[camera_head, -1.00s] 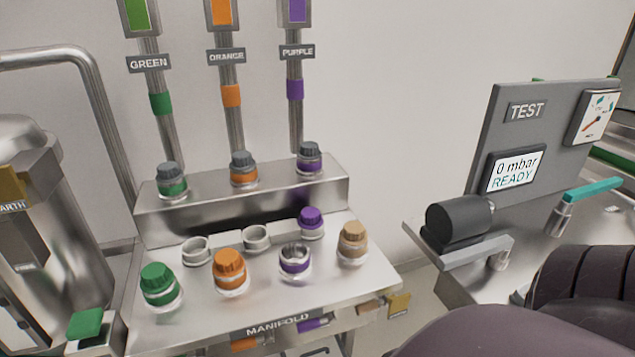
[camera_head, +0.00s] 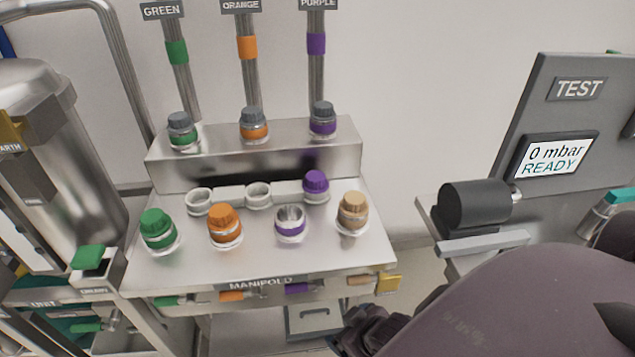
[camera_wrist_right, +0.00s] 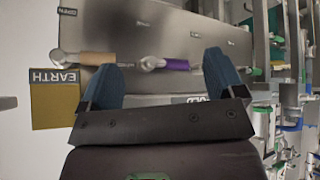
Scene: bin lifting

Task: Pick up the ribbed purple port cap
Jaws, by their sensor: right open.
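The ribbed purple port cap (camera_head: 316,182) sits upright in the right-hand spot of the row of holder cups on the manifold's sloping steel top (camera_head: 190,262). In front of it is an uncapped port with a purple band (camera_head: 290,224). My right gripper (camera_head: 362,334) is at the bottom of the head view, below the manifold's front edge and well apart from the cap. In the right wrist view its two blue fingers (camera_wrist_right: 160,82) are spread with nothing between them. That view shows the manifold's front with a purple handle (camera_wrist_right: 174,64); the cap does not show there.
Green (camera_head: 156,226), orange (camera_head: 224,222) and tan (camera_head: 352,210) caps stand on front ports near the purple cap. Two empty holder cups (camera_head: 258,194) are to its left. Grey-capped bottles (camera_head: 322,120) stand on the raised step behind. A test bench (camera_head: 475,206) is at the right.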

